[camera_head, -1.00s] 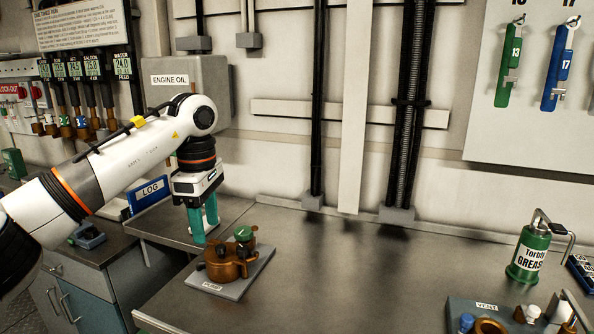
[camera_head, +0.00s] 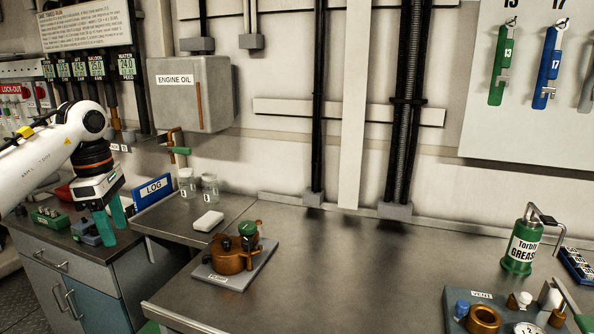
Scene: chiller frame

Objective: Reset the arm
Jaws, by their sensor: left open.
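My left arm comes in from the left edge. My left gripper (camera_head: 109,224), with green fingers, points down and is open and empty. It is at the left, over or in front of the lower cabinet top with the small grey and green items. It is well apart from the copper pump (camera_head: 234,252) with a green cap, which sits on a grey plate on the metal bench. My right gripper is not in view.
The metal bench (camera_head: 340,270) is clear in its middle. A green grease can (camera_head: 522,245) and a vent plate (camera_head: 472,294) with fittings are at the right. A white block (camera_head: 208,221), glass jars (camera_head: 209,186) and a blue LOG binder (camera_head: 153,190) stand at the back left. An ENGINE OIL box (camera_head: 190,93) hangs on the wall.

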